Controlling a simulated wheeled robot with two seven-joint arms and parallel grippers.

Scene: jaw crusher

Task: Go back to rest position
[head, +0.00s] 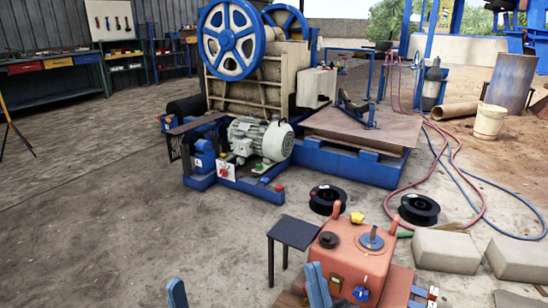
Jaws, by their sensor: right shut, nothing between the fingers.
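My right gripper (318,285) shows at the bottom edge, right of centre, as blue fingers close together and pointing up. It is shut with nothing between the fingers. In the picture it overlaps the left side of an orange-red machine box (340,262); I cannot tell whether they touch. A single blue tip (177,294) at the bottom edge, further left, appears to be my left gripper. The rest of it is cut off, so its opening is hidden. The jaw crusher (255,90), with big blue flywheels, stands further back at the centre.
A small dark table (292,233) stands left of the orange-red box. Two black reels (418,209) and red and blue hoses (470,175) lie on the ground. Concrete blocks (446,250) lie at right. A white bucket (489,122) stands further back. The left floor is open.

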